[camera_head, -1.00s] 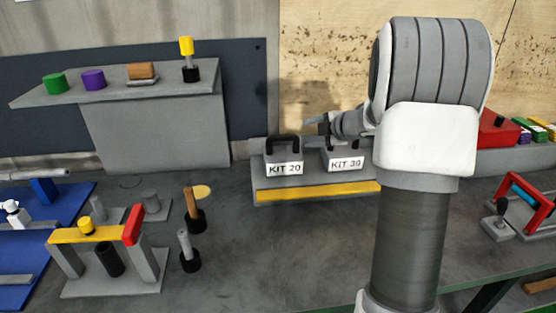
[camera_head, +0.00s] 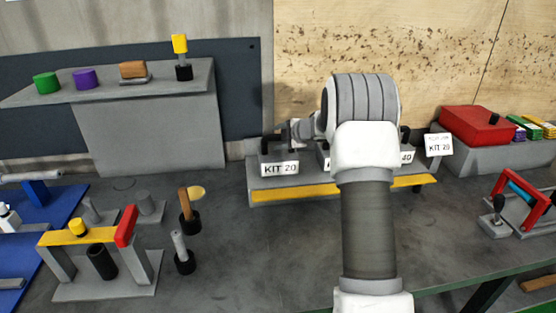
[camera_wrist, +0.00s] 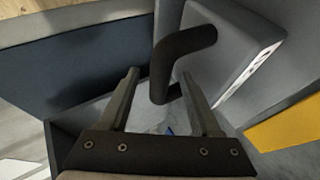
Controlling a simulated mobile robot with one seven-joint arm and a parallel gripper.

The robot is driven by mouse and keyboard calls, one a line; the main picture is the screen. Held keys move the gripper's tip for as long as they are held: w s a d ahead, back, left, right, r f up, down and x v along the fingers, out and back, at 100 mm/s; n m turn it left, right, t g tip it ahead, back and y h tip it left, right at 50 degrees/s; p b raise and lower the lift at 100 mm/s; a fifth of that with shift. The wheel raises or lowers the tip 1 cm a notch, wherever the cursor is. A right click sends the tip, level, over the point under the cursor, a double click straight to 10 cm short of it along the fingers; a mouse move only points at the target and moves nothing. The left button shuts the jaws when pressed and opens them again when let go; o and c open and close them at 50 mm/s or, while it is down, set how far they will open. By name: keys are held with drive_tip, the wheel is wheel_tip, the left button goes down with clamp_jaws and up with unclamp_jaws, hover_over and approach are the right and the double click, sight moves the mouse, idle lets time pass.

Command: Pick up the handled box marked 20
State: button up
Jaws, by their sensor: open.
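The grey handled box marked KIT 20 (camera_head: 280,158) stands on a grey rack with a yellow front strip. Its black handle (camera_head: 264,144) is partly covered by my gripper in the head view. My gripper (camera_head: 292,131) is at the top of this box. In the wrist view my gripper (camera_wrist: 160,76) is open, and a black curved handle (camera_wrist: 184,58) on a grey box (camera_wrist: 238,48) shows between and beyond the fingers. I cannot tell whether a finger touches it.
A box marked 40 (camera_head: 407,158) stands on the rack (camera_head: 345,192); another between is mostly hidden by my arm. A KIT 20 card (camera_head: 439,144) is at right, near a red case (camera_head: 475,126). A shelf (camera_head: 150,120) stands left, and upright tools (camera_head: 184,255) front-left.

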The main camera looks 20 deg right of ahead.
drive_tip(key=shift+w+a+f, duration=0.1)
drive_tip(key=shift+w+f, duration=0.15)
drive_tip(key=shift+w, duration=0.2)
clamp_jaws()
idle(0.8)
drive_tip(key=shift+r, duration=0.15)
